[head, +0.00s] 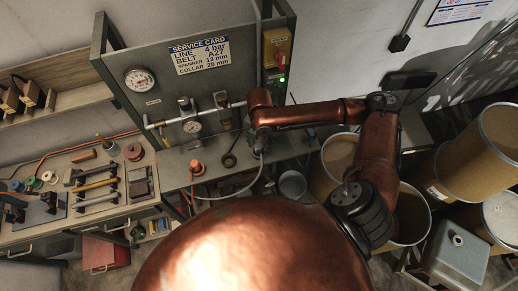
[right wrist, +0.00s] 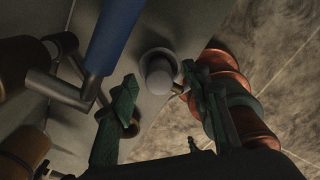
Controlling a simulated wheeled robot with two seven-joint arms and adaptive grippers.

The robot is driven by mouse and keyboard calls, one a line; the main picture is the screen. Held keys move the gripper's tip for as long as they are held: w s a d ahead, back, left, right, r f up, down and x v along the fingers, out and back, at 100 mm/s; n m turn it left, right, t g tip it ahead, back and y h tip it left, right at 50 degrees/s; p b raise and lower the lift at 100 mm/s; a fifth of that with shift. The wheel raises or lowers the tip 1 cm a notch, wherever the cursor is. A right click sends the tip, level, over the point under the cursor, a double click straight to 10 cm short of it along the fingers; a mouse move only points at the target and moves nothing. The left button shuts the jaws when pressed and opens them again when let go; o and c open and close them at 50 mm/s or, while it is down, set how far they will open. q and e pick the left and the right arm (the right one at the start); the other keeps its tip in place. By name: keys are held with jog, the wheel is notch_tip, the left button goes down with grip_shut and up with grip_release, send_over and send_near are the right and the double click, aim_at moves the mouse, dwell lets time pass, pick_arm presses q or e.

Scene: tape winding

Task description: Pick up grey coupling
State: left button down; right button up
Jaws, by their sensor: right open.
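In the right wrist view, a grey rounded piece with a paler domed end (right wrist: 158,74), which looks like the grey coupling, shows between the fingertips of my right gripper (right wrist: 160,82). The green fingers are apart, one on each side of it; I cannot tell whether either touches it. In the head view my right gripper (head: 259,143) is small and dark at the end of my copper arm, in front of the panel's lower right. The coupling cannot be made out there. My left gripper is not in view.
A grey panel (head: 150,90) with gauges and a pipe stands behind a bench shelf (head: 215,180). An orange fitting (head: 197,168) and a pale hose (head: 225,196) are close by. A blue handle (right wrist: 108,38) is near the left finger. Brown drums (head: 470,155) stand at right.

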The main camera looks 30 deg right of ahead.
jog(key=shift+f, duration=0.65)
jog(key=shift+w+f, duration=0.1)
jog(key=shift+f, duration=0.35)
jog(key=c, duration=0.3)
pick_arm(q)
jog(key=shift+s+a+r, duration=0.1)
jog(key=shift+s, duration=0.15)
pick_arm(e)
grip_shut()
